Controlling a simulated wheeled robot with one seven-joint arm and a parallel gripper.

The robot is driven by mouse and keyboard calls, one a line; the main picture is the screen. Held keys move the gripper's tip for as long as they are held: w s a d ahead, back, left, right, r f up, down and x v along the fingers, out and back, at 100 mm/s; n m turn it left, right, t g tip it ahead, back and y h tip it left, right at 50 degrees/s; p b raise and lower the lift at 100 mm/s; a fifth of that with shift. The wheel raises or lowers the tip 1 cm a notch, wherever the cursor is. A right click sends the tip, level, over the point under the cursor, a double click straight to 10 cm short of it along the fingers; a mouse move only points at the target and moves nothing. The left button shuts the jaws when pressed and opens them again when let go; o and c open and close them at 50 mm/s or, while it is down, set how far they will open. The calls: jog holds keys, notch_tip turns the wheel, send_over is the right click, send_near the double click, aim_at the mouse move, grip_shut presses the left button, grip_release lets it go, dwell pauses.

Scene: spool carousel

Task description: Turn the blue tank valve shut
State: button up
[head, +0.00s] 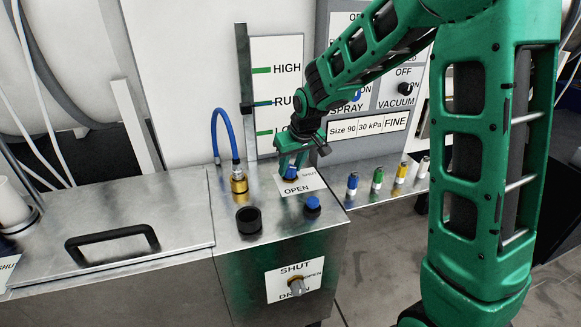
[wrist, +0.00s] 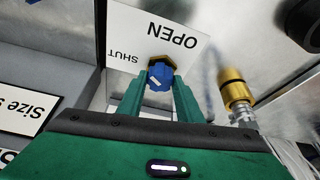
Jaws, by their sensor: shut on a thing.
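The blue tank valve (head: 291,171) stands on the steel tank top in front of a white OPEN/SHUT label (head: 300,184). In the wrist view the blue valve knob (wrist: 159,77) sits on a brass base, with a white mark on its top. The label (wrist: 180,30) lies behind it, upside down in this view, with OPEN and SHUT readable. My green gripper (head: 291,158) comes down on the valve from above. In the wrist view my gripper (wrist: 160,85) has its two fingers on either side of the knob, shut on it. Part of the knob is hidden by the fingers.
A brass fitting with a blue hose (head: 238,184) stands left of the valve. A black round port (head: 249,220) and a blue cap (head: 312,203) are in front. A drain valve (head: 297,286) is on the tank's front. Several coloured bottles (head: 377,178) stand to the right.

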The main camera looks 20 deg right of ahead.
jog(key=n, duration=0.2)
jog(key=n+g+y, duration=0.1)
jog(key=n, duration=0.1)
jog(key=n+y, duration=0.1)
jog(key=n, duration=0.1)
jog(key=shift+w+d+n, duration=0.15)
jog(key=shift+d+n, duration=0.15)
jog(key=shift+n, duration=0.1)
dwell(0.4)
jog(key=o, duration=1)
jog(key=shift+o, duration=0.2)
jog(key=shift+g, duration=0.3)
jog(key=v, duration=1)
jog(key=shift+d+r, duration=0.25)
jog(key=shift+d, duration=0.05)
